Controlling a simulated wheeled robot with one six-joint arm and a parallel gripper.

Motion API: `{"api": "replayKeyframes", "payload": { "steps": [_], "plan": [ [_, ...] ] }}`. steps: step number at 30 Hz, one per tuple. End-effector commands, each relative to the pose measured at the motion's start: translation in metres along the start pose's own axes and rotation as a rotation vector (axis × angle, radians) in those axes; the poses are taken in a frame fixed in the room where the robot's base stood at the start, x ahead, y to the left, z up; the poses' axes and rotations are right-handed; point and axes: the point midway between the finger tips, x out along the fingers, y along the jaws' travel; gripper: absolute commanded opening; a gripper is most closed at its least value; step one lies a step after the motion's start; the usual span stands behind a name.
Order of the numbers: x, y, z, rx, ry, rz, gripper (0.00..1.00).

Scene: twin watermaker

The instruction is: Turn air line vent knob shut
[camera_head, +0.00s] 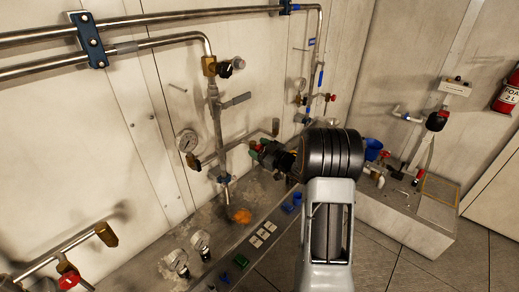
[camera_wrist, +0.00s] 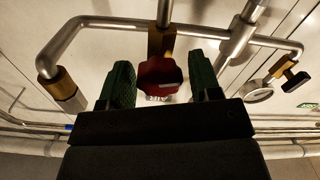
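A red knob (camera_wrist: 158,76) on a brass valve body (camera_wrist: 161,42) sits between the two green fingers of my gripper (camera_wrist: 162,85) in the wrist view. A gap shows on each side of the knob, so the fingers are open and apart from it. In the head view my gripper (camera_head: 262,150) is at the wall piping, and the red knob (camera_head: 259,147) shows only as a small patch by the fingers.
A pressure gauge (camera_head: 187,141) and a vertical grey pipe (camera_head: 216,115) stand left of my gripper. A black knob (camera_head: 225,69) is above. Another red knob (camera_head: 69,280) is at lower left. Small gauges (camera_head: 200,241) rise from the ledge below. Open floor lies right.

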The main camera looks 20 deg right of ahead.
Motion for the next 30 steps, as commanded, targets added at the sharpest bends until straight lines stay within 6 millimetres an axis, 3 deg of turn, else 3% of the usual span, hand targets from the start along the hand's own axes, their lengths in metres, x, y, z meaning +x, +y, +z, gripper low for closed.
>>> {"api": "replayKeyframes", "payload": {
  "steps": [2, 12, 20, 30],
  "plan": [
    [-0.0002, 0.0000, -0.0001, 0.000, 0.000, 0.000, 0.50],
    [-0.0003, 0.0001, -0.0001, 0.000, 0.000, 0.000, 0.17],
    [-0.0003, 0.0004, -0.0006, 0.039, 0.000, 0.000, 0.17],
    [-0.0004, 0.0017, -0.0013, 0.258, -0.001, 0.001, 0.17]
  ]
}}
